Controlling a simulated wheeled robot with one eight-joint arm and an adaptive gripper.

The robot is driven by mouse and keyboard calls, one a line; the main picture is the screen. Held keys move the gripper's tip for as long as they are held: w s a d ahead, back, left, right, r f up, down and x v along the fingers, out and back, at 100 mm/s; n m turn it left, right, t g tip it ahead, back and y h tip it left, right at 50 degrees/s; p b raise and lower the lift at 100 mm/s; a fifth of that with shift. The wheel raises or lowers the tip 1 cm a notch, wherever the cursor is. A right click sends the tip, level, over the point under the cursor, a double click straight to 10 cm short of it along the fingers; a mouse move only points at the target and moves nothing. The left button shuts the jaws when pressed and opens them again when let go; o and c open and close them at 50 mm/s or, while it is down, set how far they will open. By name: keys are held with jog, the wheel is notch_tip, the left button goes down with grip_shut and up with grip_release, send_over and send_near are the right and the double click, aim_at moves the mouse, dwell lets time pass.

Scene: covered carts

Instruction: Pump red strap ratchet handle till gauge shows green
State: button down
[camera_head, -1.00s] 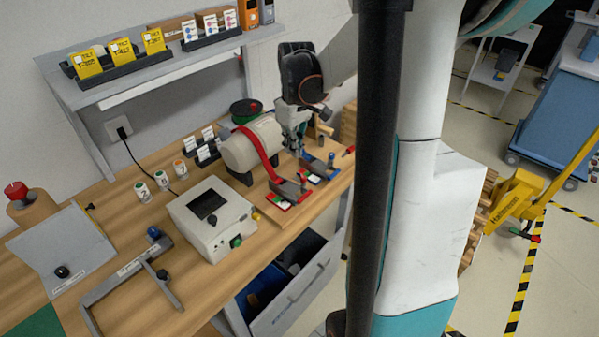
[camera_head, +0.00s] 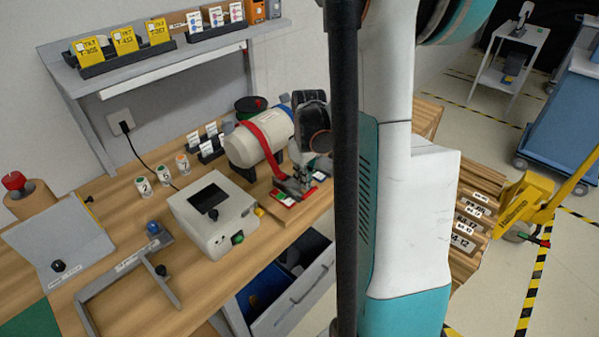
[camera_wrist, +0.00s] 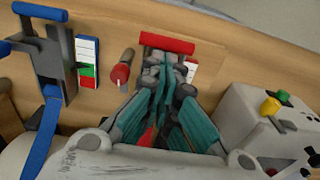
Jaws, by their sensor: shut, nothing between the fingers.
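The red strap (camera_head: 262,138) runs over the cream cylinder and down to its ratchet (camera_head: 287,186) on the wooden board. In the wrist view the ratchet's red handle bar (camera_wrist: 167,43) lies at the top middle, just beyond my fingertips. My gripper (camera_wrist: 172,70) is shut and empty, over the grey ratchet body; whether it touches cannot be told. It also shows in the head view (camera_head: 306,180). The red strap's gauge (camera_wrist: 192,68) is partly hidden behind my fingers; white and some red show. The blue strap's ratchet (camera_wrist: 45,62) is on the left, beside a gauge (camera_wrist: 87,62) with green and red.
A small red-topped peg (camera_wrist: 121,72) stands between the two ratchets. A white box with a dark screen (camera_head: 212,213) stands close to the red ratchet. An open drawer (camera_head: 297,290) is below the table's front edge.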

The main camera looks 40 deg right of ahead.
jog(key=shift+s+f, duration=0.1)
dwell(0.3)
jog(key=shift+s+f+b, duration=0.4)
jog(key=shift+f+b, duration=0.45)
jog(key=shift+b, duration=0.05)
jog(key=shift+r, duration=0.1)
jog(key=r+p, duration=0.1)
jog(key=w+r, duration=0.1)
jog(key=w+r+p, duration=0.1)
jog(key=shift+w+a+r+p, duration=0.15)
jog(key=shift+w+r+p, duration=0.1)
jog(key=shift+r+p, duration=0.15)
notch_tip(320, 180, up, 9)
jog(key=s+p, duration=0.1)
jog(key=p, duration=0.1)
jog(key=shift+s+r, duration=0.15)
jog(key=shift+s, duration=0.25)
